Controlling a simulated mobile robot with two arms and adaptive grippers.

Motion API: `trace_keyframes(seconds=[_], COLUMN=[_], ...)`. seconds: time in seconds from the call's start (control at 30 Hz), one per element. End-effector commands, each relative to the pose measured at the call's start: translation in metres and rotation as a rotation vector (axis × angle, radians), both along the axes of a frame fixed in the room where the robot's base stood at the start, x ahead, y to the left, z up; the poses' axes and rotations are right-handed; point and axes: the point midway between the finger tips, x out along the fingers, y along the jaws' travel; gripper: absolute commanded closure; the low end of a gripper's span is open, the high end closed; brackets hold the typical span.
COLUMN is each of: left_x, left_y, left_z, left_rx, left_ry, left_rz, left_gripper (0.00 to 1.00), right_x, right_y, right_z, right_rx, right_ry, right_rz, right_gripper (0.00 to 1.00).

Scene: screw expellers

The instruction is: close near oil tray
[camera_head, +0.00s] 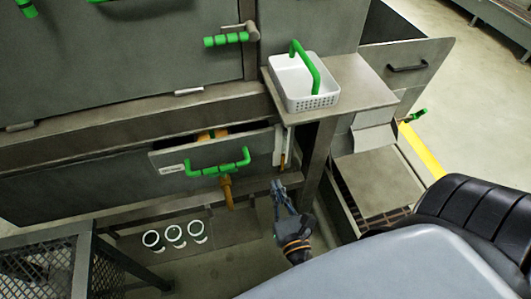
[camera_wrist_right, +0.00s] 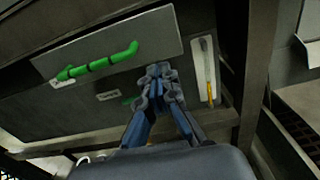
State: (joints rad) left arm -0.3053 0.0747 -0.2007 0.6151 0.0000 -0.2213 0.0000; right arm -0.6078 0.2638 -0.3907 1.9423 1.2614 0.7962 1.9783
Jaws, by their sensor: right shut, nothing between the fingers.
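The near oil tray is a grey drawer front (camera_head: 175,155) with a green bar handle (camera_head: 216,169), low on the machine in the head view. It stands a little way out from the machine, with a gap above its front edge. In the right wrist view the front panel (camera_wrist_right: 160,52) and its green handle (camera_wrist_right: 97,62) are up and to the left. My right gripper (camera_head: 280,187) is shut and empty, below and right of the handle, close to the panel's lower right area in the wrist view (camera_wrist_right: 158,70). I cannot tell whether it touches. My left gripper is not in view.
A brass spout (camera_head: 227,192) hangs below the tray front. A white basket (camera_head: 301,82) with a green handle sits on a side shelf. A grey post (camera_head: 318,160) stands right of the gripper. Several white-rimmed cups (camera_head: 173,234) stand below. A mesh frame (camera_head: 40,270) is at lower left.

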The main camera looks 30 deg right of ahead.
Motion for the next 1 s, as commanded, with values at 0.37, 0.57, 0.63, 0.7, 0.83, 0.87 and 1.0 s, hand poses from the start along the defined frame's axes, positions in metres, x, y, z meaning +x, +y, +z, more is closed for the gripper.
trace_keyframes(seconds=[0.37, 0.57, 0.63, 0.7, 0.83, 0.87, 1.0], left_x=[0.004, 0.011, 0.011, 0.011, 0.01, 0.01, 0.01], left_y=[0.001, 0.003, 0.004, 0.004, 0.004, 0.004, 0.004], left_z=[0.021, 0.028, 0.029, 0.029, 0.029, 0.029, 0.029], left_rx=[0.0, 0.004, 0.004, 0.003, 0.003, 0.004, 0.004], left_ry=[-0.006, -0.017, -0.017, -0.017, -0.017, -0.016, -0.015], left_rz=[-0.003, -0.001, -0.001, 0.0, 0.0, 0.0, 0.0], left_gripper=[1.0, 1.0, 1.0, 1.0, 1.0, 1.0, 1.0], right_x=[0.079, 0.106, 0.111, 0.114, 0.116, 0.116, 0.116], right_y=[-0.022, -0.03, -0.031, -0.032, -0.033, -0.033, -0.033], right_z=[0.004, 0.002, 0.001, 0.001, 0.0, 0.0, 0.0], right_rx=[-0.005, -0.005, -0.006, -0.006, -0.005, -0.005, -0.005], right_ry=[-0.003, -0.001, 0.001, 0.001, 0.001, 0.001, 0.001], right_rz=[0.001, 0.002, 0.002, 0.002, 0.002, 0.002, 0.002], right_gripper=[1.0, 1.0, 1.0, 1.0, 1.0, 1.0, 1.0])
